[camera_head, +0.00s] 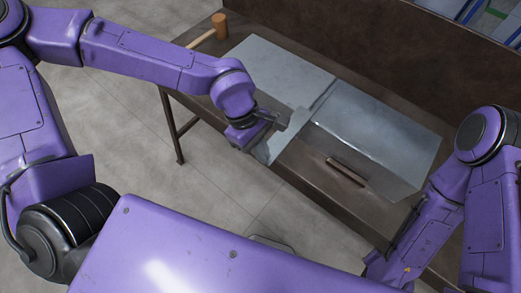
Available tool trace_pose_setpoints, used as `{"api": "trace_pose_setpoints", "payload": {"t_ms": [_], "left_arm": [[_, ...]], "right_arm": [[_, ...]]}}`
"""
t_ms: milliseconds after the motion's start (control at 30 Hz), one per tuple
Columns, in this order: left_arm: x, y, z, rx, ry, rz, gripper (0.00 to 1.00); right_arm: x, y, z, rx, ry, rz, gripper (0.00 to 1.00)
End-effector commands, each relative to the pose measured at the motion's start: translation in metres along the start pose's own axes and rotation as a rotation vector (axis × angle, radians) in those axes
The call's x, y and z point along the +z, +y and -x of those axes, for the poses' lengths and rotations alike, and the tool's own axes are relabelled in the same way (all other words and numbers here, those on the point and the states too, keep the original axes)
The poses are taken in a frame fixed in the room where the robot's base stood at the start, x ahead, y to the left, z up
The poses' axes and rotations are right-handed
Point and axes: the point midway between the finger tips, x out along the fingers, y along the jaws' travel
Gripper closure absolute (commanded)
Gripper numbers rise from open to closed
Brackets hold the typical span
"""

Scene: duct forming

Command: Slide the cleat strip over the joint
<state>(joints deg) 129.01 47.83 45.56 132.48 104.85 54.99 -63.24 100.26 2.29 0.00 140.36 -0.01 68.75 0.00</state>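Two grey sheet-metal duct sections lie on the brown table: a left section (275,68) and a right, box-shaped section (375,135). They meet at a joint, where a narrow raised metal strip (322,98) runs across the top; I cannot tell whether this is the cleat strip. My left gripper (280,119) is at the near end of this joint, close to the metal. Its fingers are small and blend with the grey metal, so I cannot tell whether they are open or hold the strip. My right arm comes down at the lower right; its gripper is not clearly seen.
A wooden mallet (212,31) lies at the table's far left corner. A brown bar (346,171) is at the near side of the right duct section. A dark upright panel (400,50) stands along the table's back. Open tiled floor lies in front.

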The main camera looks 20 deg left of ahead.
Motion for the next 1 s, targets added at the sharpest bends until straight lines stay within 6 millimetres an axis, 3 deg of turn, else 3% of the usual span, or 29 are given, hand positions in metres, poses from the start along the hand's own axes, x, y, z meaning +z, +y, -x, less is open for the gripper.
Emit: {"api": "trace_pose_setpoints", "payload": {"t_ms": [1000], "left_arm": [[-0.0004,0.0009,-0.0053,0.000,-0.004,0.001,1.00]], "right_arm": [[-0.0023,0.0005,0.0057,0.000,0.000,0.000,0.57]]}}
